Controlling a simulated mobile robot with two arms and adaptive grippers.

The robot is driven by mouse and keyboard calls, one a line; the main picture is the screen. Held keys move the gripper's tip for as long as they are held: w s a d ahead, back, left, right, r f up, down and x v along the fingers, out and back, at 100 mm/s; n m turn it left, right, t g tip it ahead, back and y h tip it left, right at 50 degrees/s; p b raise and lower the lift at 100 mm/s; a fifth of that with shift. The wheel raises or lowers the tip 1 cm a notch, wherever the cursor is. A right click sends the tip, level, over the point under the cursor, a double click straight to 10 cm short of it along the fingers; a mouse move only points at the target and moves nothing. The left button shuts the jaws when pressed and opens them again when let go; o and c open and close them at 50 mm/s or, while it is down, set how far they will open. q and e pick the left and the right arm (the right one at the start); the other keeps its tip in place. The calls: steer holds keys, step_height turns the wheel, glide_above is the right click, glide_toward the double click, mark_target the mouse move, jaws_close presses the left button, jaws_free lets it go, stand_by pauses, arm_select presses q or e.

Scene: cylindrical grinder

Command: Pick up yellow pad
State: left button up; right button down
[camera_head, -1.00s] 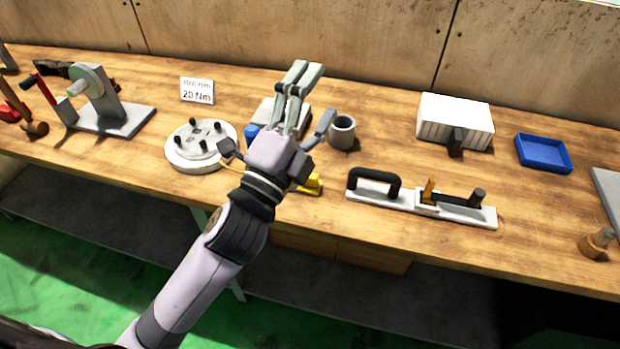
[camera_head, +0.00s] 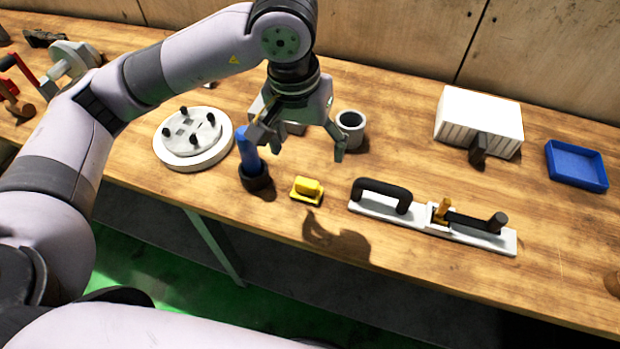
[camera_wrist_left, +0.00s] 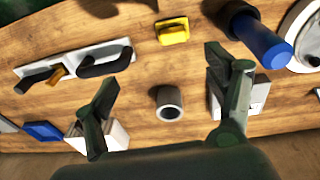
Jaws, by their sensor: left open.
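The yellow pad (camera_head: 307,189) lies on the wooden bench near its front edge, right of a blue-handled tool. In the left wrist view the yellow pad (camera_wrist_left: 173,31) is at the top middle, beyond my fingers. My left gripper (camera_head: 305,146) points down above the bench, behind the pad and apart from it. It is open and empty; its fingers (camera_wrist_left: 165,115) are spread wide in the left wrist view, with a grey cup (camera_wrist_left: 169,103) seen between them. My right gripper does not show.
A blue-handled tool stands in a dark holder (camera_head: 257,184) just left of the pad. The grey cup (camera_head: 351,126) is behind it. A black-handled fixture (camera_head: 382,207) lies to the right, a round white plate (camera_head: 167,157) to the left. Bare wood lies in front of the pad.

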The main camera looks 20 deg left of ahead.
mark_target(306, 183)
arm_select(q)
steer(key=shift+y, duration=0.4)
steer(key=f+p, duration=0.1)
steer(key=f, duration=0.2)
steer(key=w+a+f+p, duration=0.1)
steer(key=f, duration=0.3)
steer(key=w+f+p, duration=0.1)
steer(key=f, duration=0.3)
steer(key=shift+w+a+f, duration=0.1)
steer(key=shift+w+a, duration=0.05)
steer(key=shift+a, duration=0.05)
step_height(306, 183, down, 5)
steer(key=shift+w+d+r+p, duration=0.1)
steer(key=shift+w+r+p, duration=0.1)
steer(key=shift+p, duration=0.85)
steer(key=shift+w+f, duration=0.1)
steer(key=shift+f, duration=0.35)
steer(key=shift+c, duration=0.2)
steer(key=c, duration=1.2)
